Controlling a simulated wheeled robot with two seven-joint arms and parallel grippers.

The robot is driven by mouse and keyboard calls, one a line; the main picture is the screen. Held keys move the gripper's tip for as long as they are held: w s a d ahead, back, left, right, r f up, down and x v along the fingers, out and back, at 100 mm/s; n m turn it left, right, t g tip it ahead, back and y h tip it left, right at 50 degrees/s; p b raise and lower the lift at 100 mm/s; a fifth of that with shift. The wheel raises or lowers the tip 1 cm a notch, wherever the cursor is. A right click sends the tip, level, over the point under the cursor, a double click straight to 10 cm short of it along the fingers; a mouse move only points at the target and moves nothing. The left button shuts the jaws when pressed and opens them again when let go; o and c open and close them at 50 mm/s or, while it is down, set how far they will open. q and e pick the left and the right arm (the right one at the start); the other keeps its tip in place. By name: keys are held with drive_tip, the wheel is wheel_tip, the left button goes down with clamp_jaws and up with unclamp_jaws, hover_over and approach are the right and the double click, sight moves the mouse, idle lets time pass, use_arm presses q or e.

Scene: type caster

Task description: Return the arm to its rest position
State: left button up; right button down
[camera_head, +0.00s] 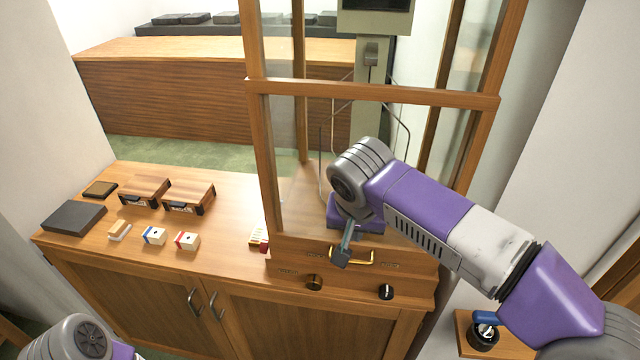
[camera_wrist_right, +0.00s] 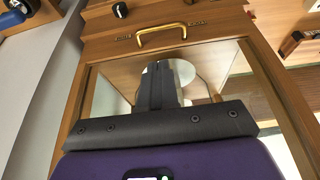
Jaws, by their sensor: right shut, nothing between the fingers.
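My right arm (camera_head: 430,220), purple and grey, reaches in from the right across the front of the wood-framed glass cabinet. My right gripper (camera_head: 344,248) points down by the brass handle (camera_head: 352,257) at the cabinet's lower front. Its dark fingers are together and hold nothing. In the right wrist view the shut gripper (camera_wrist_right: 165,85) is in front of the glass panel, and the brass handle (camera_wrist_right: 160,33) shows beyond the fingers. I cannot tell whether the fingers touch the handle. Part of my left arm (camera_head: 75,338) shows at the lower left; its gripper is out of view.
Wooden boxes (camera_head: 188,196), small blocks (camera_head: 187,241) and a dark pad (camera_head: 74,217) lie left. A blue-handled item (camera_head: 484,319) is lower right.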

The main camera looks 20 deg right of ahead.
drive_tip(key=w+a+f+n+g+y, duration=0.15)
drive_tip(key=a+f, duration=0.25)
drive_tip(key=f, duration=1)
drive_tip(key=w+a+f+n+g+y, duration=0.1)
drive_tip(key=a+f+n+y, duration=0.2)
drive_tip(key=f, duration=1)
drive_tip(key=s+a+f+m, duration=0.1)
drive_tip(key=s+f, duration=0.7)
drive_tip(key=f, duration=0.3)
drive_tip(key=s+a+f+y, duration=0.1)
drive_tip(key=s+a+f, duration=0.1)
drive_tip(key=s+f, duration=0.6)
wheel_tip(320, 180, down, 3)
drive_tip(key=shift+s+a+f+m+g, duration=0.1)
drive_tip(key=shift+s+a+m+g, duration=0.1)
drive_tip(key=shift+m+g, duration=0.15)
